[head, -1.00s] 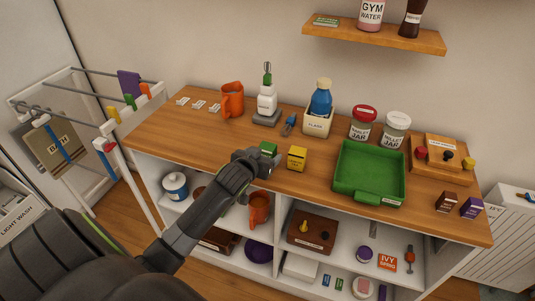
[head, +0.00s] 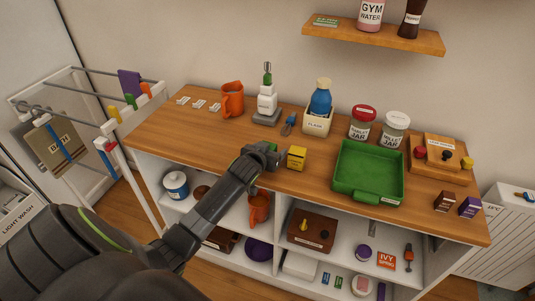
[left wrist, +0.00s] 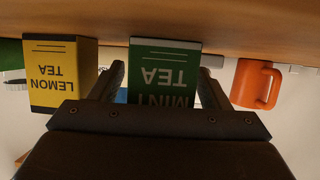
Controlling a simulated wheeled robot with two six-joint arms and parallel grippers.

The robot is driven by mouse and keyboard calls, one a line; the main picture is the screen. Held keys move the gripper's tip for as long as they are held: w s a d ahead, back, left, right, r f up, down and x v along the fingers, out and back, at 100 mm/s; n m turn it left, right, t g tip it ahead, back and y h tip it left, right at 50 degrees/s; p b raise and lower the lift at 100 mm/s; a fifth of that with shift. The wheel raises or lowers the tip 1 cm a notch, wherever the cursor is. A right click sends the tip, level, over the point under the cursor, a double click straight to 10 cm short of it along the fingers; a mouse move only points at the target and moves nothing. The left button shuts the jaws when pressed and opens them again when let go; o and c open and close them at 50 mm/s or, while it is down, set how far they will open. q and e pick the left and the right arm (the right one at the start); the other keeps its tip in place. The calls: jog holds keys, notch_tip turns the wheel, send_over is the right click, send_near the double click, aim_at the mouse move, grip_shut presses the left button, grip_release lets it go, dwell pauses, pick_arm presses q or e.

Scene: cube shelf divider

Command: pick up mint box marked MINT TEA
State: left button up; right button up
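The green mint box (left wrist: 165,65), marked MINT TEA, shows upside down in the left wrist view, its lower part hidden by my gripper's body. My left gripper (left wrist: 162,76) is open, with one finger on each side of the box; a narrow gap shows beside the left finger. In the head view my left gripper (head: 268,156) is at the front part of the wooden top and hides nearly all of the mint box. My right gripper is in neither view.
A yellow LEMON TEA box (head: 297,158) stands close to the right of my left gripper. A green tray (head: 370,170) lies further right. An orange mug (head: 232,98), a white bottle (head: 267,102) and a holder (head: 317,123) stand behind.

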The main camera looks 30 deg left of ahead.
pick_arm(q)
jog(key=c, duration=1)
jog(key=shift+r, duration=0.1)
